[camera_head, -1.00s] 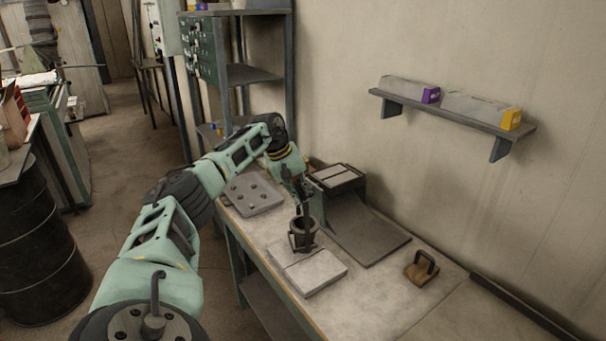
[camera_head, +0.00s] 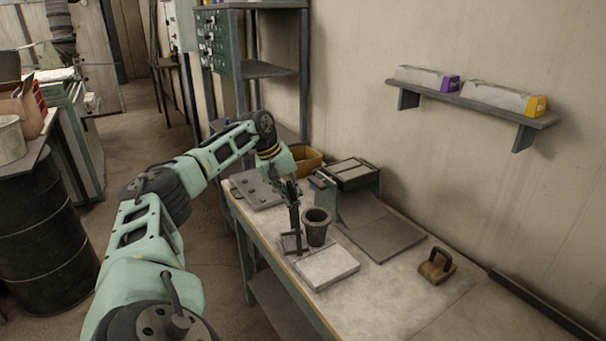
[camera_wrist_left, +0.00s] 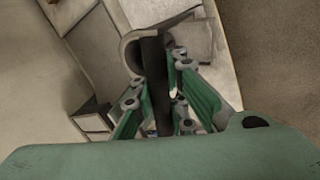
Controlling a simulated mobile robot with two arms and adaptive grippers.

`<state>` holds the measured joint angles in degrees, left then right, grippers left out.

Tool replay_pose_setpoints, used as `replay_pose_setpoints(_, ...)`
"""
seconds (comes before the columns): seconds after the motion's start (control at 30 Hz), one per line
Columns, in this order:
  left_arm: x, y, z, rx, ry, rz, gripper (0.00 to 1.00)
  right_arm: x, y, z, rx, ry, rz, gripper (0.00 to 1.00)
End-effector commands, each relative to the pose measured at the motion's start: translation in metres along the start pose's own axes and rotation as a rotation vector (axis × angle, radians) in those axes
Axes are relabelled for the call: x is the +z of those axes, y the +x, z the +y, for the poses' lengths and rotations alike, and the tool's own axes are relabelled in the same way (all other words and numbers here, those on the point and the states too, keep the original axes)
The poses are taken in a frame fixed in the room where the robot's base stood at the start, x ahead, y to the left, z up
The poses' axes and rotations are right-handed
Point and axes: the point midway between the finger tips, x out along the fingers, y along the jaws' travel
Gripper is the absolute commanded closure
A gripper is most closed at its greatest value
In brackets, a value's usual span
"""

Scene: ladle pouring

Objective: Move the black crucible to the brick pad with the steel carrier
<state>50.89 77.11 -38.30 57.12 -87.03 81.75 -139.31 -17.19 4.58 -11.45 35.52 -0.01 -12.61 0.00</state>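My left gripper (camera_head: 284,189) is shut on the top of the carrier's handle. In the left wrist view the gripper's fingers (camera_wrist_left: 157,105) flank the dark handle (camera_wrist_left: 154,75), and the crucible's curved rim (camera_wrist_left: 129,42) shows beside it. My right gripper is not in view.
A grey plate with round marks (camera_head: 252,190) lies at the bench's far end. A box-like unit (camera_head: 350,172) and dark sheet (camera_head: 385,238) are right of the crucible. A handled wooden block (camera_head: 437,266) sits to the right. The bench front (camera_head: 400,295) is clear.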

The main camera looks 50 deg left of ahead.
Motion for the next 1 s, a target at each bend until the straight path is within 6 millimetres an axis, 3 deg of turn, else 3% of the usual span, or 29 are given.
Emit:
replay_pose_setpoints(0.6,-0.001,-0.020,-0.052,0.001,-0.001,0.003,1.00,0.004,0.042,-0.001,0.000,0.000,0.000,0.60)
replay_pose_setpoints(0.7,0.000,-0.036,-0.045,0.002,0.000,0.002,1.00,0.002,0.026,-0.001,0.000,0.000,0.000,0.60)
replay_pose_setpoints(1.0,-0.001,-0.058,-0.042,0.002,0.000,0.002,1.00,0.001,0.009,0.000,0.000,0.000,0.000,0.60)
